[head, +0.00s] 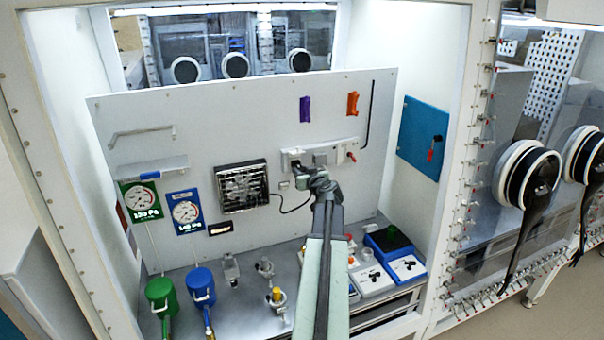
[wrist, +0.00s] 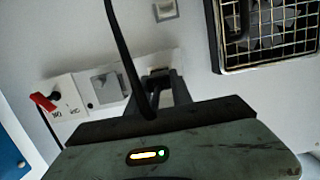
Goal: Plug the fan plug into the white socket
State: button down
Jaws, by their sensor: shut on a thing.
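The fan (head: 242,186) is a dark box with a wire grille on the back panel; it also shows in the wrist view (wrist: 268,35). Its black cord (wrist: 122,42) runs to my gripper (head: 297,168). In the wrist view my gripper (wrist: 157,90) is shut on the dark fan plug, mostly hidden between the fingers. The fingertips are at the socket nearest the fan, the white socket (wrist: 147,62), at the left end of the strip in the head view. I cannot tell whether the plug is seated in it or just in front.
Beside it on the strip are a grey socket (wrist: 106,88) and a white unit with a red switch (wrist: 70,110). A small square plate (wrist: 166,10) is on the panel below. Purple (head: 305,109) and orange (head: 352,103) holders hang above. Devices (head: 372,279) crowd the bench right of my arm.

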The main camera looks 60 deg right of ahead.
aim_at(303, 171)
jog(key=shift+w+d, duration=0.4)
jog(key=shift+w, duration=0.05)
jog(key=c, duration=1.1)
grip_release()
jog(key=shift+o, duration=0.2)
jog(key=p+v, duration=0.1)
jog(key=v, duration=0.6)
jog(key=shift+s+a+r, duration=0.1)
jog(key=shift+s+a, duration=0.15)
jog(key=shift+s, duration=0.05)
